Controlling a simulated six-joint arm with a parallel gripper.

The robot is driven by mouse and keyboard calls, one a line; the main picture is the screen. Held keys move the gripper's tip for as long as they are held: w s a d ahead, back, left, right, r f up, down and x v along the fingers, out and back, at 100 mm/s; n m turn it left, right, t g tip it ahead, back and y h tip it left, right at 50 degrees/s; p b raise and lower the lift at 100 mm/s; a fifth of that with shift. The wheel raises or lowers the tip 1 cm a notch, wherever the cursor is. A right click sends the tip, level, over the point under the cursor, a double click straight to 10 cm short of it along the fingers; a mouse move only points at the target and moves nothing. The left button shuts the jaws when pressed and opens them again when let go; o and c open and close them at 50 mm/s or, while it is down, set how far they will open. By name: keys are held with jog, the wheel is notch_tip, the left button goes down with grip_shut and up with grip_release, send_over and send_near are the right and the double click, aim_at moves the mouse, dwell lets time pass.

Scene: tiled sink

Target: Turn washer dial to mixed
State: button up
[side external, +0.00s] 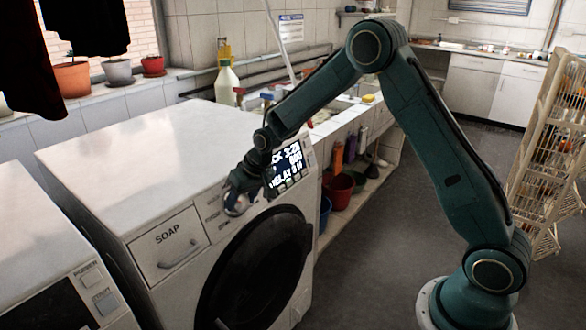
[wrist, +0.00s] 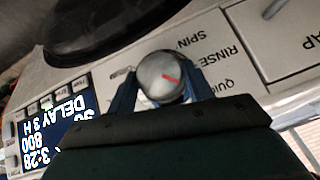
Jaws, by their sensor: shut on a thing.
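The washer (side external: 150,150) stands at the left in the side view, with its round dark door below the control panel. Its dial (wrist: 160,68) is a round silver knob with a short red mark, seen upside down in the wrist view. My gripper (wrist: 162,85) is shut on the dial, one blue finger on each side. In the side view my gripper (side external: 240,198) reaches the panel and largely covers the dial. Labels SPIN, RINSE and part of QUICK show beside the dial; I cannot read a "mixed" label.
A lit display (side external: 285,168) with 3:28, 800 and DELAY 3 H sits beside the dial. The SOAP drawer (side external: 168,240) is on the dial's other side. A sink counter (side external: 345,125) stands behind, and a wire rack (side external: 545,140) at the right.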

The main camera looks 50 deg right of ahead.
jog(key=shift+d+m+y, duration=0.1)
jog(key=shift+m+y, duration=0.2)
jog(key=shift+d+f+m+t+y, duration=0.1)
jog(key=shift+d+m+t+y, duration=0.05)
jog(key=shift+m+y, duration=0.4)
jog(key=shift+d+m+t+y, duration=0.15)
jog(key=shift+m+y, duration=0.2)
jog(key=shift+y, duration=0.3)
jog(key=m+t+y, duration=0.1)
jog(key=m+y, duration=0.1)
jog(key=y, duration=0.1)
jog(key=shift+s+d+f+m, duration=0.1)
jog(key=shift+m, duration=0.2)
jog(key=o, duration=1)
jog(key=shift+c, duration=0.2)
jog(key=v, duration=1.3)
jog(key=shift+s+d, duration=0.25)
jog(key=shift+d, duration=0.1)
